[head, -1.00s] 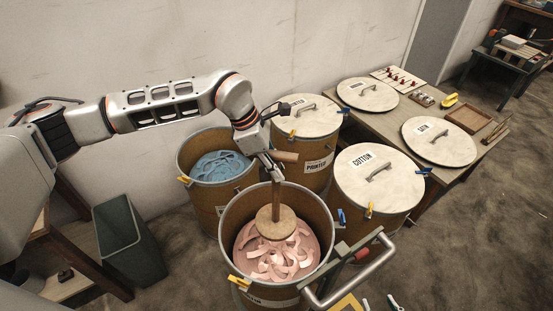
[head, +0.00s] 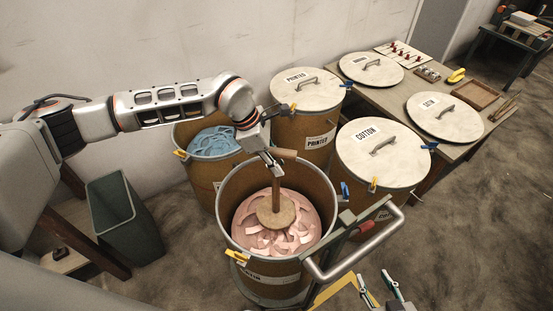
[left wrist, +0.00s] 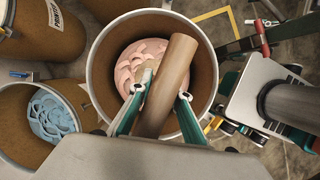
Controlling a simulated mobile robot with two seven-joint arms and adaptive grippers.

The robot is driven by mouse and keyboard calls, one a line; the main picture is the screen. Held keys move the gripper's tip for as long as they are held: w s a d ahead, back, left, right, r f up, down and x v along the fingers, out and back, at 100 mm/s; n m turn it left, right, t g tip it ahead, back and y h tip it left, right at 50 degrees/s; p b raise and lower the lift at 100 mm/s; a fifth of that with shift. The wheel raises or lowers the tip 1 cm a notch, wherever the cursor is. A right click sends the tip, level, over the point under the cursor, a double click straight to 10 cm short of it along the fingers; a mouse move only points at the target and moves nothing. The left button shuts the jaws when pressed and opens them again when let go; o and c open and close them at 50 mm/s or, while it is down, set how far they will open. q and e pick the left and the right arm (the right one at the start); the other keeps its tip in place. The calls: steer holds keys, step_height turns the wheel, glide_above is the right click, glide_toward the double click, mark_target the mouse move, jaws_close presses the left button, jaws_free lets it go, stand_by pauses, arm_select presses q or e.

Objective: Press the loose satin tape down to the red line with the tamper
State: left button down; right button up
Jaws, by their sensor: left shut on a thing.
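The loose pink satin tape (head: 249,231) lies in the open front drum (head: 229,205), its surface below the rim with curled strips around the disc. The tamper is a wooden rod with a round tan disc (head: 277,211) and a crossbar handle. My left gripper (head: 272,163) is shut on the tamper, near its handle. The left wrist view shows the handle (left wrist: 168,85) between the fingers. The disc rests on the tape, hiding what is under it. My right gripper (head: 379,287) is open and empty at the bottom edge. I cannot make out the red line.
A trolley handle (head: 368,240) rises at the front drum's right. A drum of blue tape (head: 211,142) stands behind left. Lidded drums labelled PRINTED (head: 303,90) and COTTON (head: 380,155) stand behind right. A table (head: 405,93) holds lids and a tray. A green bin (head: 123,215) stands left.

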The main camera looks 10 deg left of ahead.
arm_select(q)
steer(key=b, duration=0.2)
glide_above(277, 196)
steer(key=w, duration=0.1)
step_height(277, 196, down, 5)
steer(key=shift+w+a+f+b, duration=0.2)
steer(key=shift+f+b, duration=0.2)
steer(key=shift+f, duration=0.3)
arm_select(e)
steer(key=f, duration=0.3)
steer(key=shift+s+f, duration=0.25)
steer(key=shift+s, duration=0.05)
arm_select(q)
steer(key=shift+f, duration=0.15)
arm_select(e)
steer(key=shift+f, duration=0.2)
